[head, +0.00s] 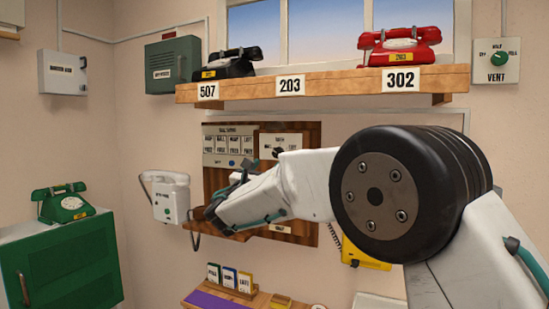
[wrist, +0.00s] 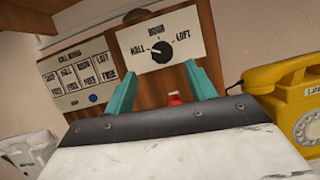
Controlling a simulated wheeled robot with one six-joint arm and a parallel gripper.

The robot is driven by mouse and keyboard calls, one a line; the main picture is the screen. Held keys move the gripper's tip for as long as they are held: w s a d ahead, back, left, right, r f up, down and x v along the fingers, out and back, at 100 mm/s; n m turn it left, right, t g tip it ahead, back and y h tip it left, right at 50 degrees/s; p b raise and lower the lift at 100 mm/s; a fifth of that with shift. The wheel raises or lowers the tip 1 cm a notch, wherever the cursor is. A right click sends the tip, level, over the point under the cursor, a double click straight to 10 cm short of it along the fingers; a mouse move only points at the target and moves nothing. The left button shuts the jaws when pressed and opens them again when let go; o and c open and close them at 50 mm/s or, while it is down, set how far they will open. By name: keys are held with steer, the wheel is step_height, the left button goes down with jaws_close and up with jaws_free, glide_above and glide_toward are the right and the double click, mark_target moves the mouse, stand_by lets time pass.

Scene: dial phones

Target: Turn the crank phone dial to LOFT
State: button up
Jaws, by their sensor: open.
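The crank phone's dial (wrist: 162,52) is a black round knob on a white plate, marked HALL on the left and LOFT on the right, with a smaller label at the top. Its pale mark seems to point up, toward the top label. My gripper (wrist: 161,72) is open, its two teal fingers apart below the dial with nothing held; whether they touch the plate cannot be told. In the head view my gripper (head: 236,189) is in front of the wooden phone board (head: 311,137) and hides part of it.
A call board (wrist: 80,82) with FREE tags is left of the dial. A red part (wrist: 175,98) shows between the fingers. A yellow phone (wrist: 292,97) is at the right, a white wall phone (head: 169,196) at the left. A wooden shelf (head: 330,85) juts out above.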

mark_target(277, 153)
steer(key=x, duration=0.6)
steer(key=shift+w+d+r, duration=0.15)
steer(key=shift+w+d, duration=0.1)
steer(key=shift+w, duration=0.05)
steer(key=c, duration=1)
